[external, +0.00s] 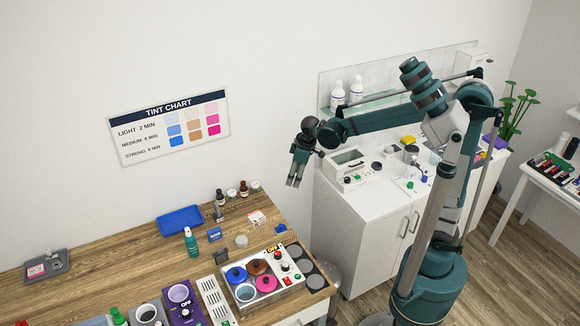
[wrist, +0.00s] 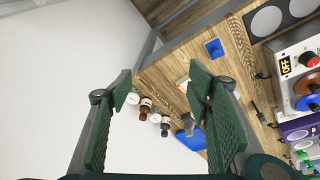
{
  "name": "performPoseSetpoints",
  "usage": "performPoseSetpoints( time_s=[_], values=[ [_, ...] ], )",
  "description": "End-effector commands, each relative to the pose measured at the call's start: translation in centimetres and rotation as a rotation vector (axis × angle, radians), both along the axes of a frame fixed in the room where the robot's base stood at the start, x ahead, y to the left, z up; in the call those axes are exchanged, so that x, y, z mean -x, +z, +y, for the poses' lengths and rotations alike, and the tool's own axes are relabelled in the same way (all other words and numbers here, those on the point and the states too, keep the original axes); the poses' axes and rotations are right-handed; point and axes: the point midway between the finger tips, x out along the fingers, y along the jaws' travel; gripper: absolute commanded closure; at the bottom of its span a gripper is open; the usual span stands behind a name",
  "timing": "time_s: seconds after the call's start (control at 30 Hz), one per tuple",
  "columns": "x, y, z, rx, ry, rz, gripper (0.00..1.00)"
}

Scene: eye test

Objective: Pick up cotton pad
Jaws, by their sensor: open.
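I cannot single out a cotton pad for certain in either view. Small white round items (external: 231,193) stand by the wall at the back of the wooden table, beside dark bottles (external: 219,197); they are too small to tell what they are. A white item (wrist: 155,117) also shows between my fingers in the wrist view. My gripper (external: 294,181) hangs in the air, above and to the right of the table's back corner. In the wrist view my gripper (wrist: 160,74) has its two green fingers wide apart, with nothing held between them.
A white cabinet (external: 365,222) with items on top stands right of my gripper. The table's left middle is bare.

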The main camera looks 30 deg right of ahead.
Motion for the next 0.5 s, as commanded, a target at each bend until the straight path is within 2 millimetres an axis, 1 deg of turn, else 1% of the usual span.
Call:
performPoseSetpoints(
  time_s=[0.03, 0.27, 0.5],
  values=[
    [-0.2, -0.1, 1.4, 0.006, 0.023, 0.007, 0.50],
    [-0.4, -1.5, 7.2, 0.038, 0.130, 0.038, 0.50],
    [0.0, -3.5, 13.2, 0.074, 0.242, 0.071, 0.50]
  ],
)
